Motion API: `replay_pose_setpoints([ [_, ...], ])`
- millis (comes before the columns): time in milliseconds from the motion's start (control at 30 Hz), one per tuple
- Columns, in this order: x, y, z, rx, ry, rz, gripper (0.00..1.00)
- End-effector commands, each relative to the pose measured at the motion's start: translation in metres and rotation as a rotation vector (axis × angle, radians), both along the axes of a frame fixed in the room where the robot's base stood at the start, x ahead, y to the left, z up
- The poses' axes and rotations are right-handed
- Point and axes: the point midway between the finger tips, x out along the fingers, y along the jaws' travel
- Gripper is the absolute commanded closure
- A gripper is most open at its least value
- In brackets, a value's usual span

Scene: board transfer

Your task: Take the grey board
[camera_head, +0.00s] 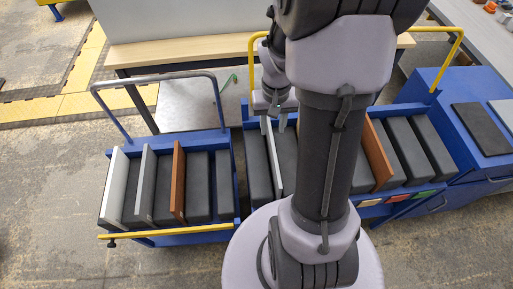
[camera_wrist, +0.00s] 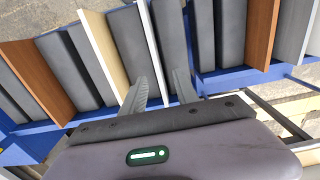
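The grey board (camera_head: 147,182) stands upright in the left blue cart, between a white board (camera_head: 115,187) and a brown board (camera_head: 178,180). In the wrist view the grey board (camera_wrist: 293,30) is at the upper right, beside the brown board (camera_wrist: 262,33). My gripper (camera_head: 274,126) points down above the left end of the right cart, to the right of the grey board and apart from it. In the wrist view its fingers (camera_wrist: 163,80) are spread, with a white board's edge (camera_wrist: 150,45) showing between them, seemingly below. My arm hides part of the right cart.
The right cart holds dark blocks, a white board (camera_head: 274,163) and a brown board (camera_head: 378,155). A steel table (camera_head: 185,108) stands behind the carts. A blue cabinet (camera_head: 462,90) is at right. Floor at left is clear.

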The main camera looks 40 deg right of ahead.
Motion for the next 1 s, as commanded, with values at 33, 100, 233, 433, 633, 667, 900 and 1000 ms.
replay_pose_setpoints([
  [33, -0.001, 0.001, -0.023, 0.002, 0.003, 0.001, 0.64],
  [100, -0.001, 0.001, -0.046, 0.003, 0.003, 0.0, 0.64],
  [233, -0.001, 0.0, -0.078, 0.002, 0.002, 0.001, 0.64],
  [433, 0.0, -0.001, -0.097, 0.001, -0.001, 0.0, 0.64],
  [633, -0.004, -0.007, -0.133, 0.001, 0.001, 0.0, 0.64],
  [667, -0.004, -0.007, -0.139, 0.002, 0.001, 0.001, 0.64],
  [900, -0.003, -0.007, -0.144, 0.0, -0.001, 0.0, 0.64],
  [1000, -0.003, -0.007, -0.144, 0.0, -0.001, 0.0, 0.81],
])
